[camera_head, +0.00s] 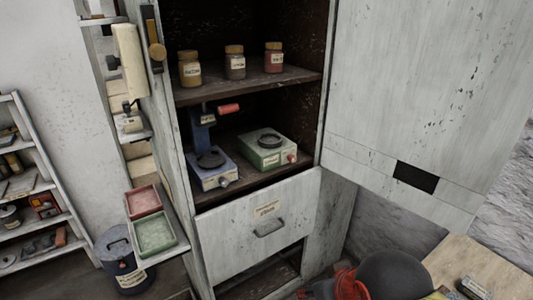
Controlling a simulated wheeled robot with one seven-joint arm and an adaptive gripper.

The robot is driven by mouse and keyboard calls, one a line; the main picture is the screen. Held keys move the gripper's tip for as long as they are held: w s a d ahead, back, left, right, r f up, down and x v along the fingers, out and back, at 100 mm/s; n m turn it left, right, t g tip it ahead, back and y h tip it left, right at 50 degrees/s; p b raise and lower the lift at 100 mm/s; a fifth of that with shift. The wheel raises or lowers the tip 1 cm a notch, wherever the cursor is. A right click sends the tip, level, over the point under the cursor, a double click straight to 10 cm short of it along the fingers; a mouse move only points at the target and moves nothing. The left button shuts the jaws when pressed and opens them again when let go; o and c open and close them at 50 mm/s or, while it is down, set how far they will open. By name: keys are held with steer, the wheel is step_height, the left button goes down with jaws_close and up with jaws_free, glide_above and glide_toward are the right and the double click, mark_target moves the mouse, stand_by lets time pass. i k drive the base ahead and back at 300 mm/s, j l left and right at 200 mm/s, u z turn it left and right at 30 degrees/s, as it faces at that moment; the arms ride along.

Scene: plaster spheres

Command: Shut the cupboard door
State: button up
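The cupboard (328,45) is tall, with worn, pale paint and a dark inside. Its door (430,80) is a large pale panel with chipped paint, standing wide open to the right. A dark rectangular patch (416,177) is low on the door, and the door's lower edge shows above the floor area. The open shelves are in plain view. My gripper cannot be made out in the head view.
Several jars (235,62) stand on the upper shelf, with a blue device (210,165) and a green device (267,149) below. A drawer front (259,221) is under them. Trays (154,232) jut out at left. A wooden surface (470,265) is at lower right, near dark rounded and red shapes.

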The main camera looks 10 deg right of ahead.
mark_target(429, 101)
steer(key=k+j+z, duration=0.35)
steer(key=k+j, duration=0.35)
steer(key=k, duration=0.05)
